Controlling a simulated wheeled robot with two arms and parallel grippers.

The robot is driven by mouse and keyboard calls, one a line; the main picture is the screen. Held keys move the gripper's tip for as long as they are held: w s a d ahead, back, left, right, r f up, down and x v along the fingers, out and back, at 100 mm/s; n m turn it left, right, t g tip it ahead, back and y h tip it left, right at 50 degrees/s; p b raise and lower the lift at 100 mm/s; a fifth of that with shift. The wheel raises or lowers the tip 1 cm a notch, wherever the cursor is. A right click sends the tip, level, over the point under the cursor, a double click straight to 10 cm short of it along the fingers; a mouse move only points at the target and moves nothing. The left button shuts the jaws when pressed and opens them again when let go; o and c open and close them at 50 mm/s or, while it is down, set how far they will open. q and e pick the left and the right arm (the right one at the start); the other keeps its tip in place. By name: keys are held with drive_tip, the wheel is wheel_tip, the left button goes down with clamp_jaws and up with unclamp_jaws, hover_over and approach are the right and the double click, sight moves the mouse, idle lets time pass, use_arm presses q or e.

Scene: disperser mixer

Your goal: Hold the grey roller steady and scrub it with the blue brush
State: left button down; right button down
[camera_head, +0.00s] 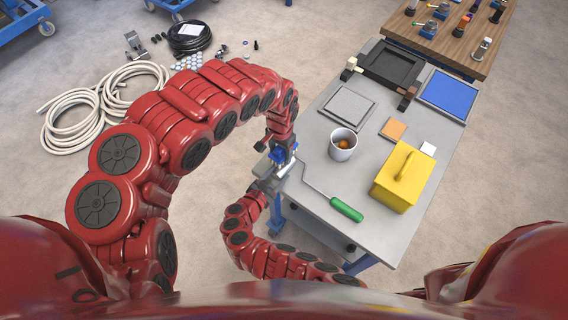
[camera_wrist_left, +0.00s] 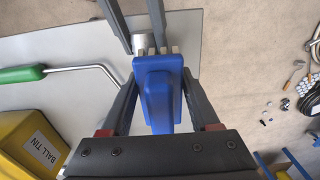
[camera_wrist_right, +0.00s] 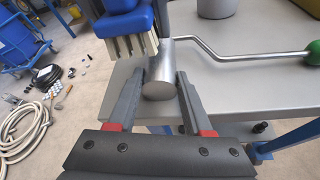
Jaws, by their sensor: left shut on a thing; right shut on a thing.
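The blue brush (camera_head: 277,155) is in my left gripper at the left edge of the grey table. In the left wrist view my left gripper (camera_wrist_left: 160,82) is shut on the brush's blue body (camera_wrist_left: 155,92). The grey roller (camera_wrist_right: 160,68) is a metal cylinder on a bent rod with a green handle (camera_head: 347,209) lying over the table. In the right wrist view my right gripper (camera_wrist_right: 158,85) is shut around the roller's near end. The brush's pale bristles (camera_wrist_right: 130,46) are right beside the roller; I cannot tell whether they touch it.
A yellow ball tin (camera_head: 400,180), a pale cup (camera_head: 343,146) with brown contents, and several flat pads and trays stand on the table (camera_head: 320,180). A wooden table (camera_head: 465,40) is behind. Hoses (camera_head: 75,125) and small parts lie on the floor to the left.

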sight(280, 160)
use_arm(q)
drive_tip(key=shift+f, duration=0.7)
drive_tip(key=shift+s+d, duration=0.1)
drive_tip(key=shift+s, duration=1.35)
drive_tip(key=shift+s+a, duration=0.1)
drive_tip(key=shift+a, duration=0.1)
drive_tip(key=shift+s, duration=1.4)
drive_tip(key=shift+a, duration=0.15)
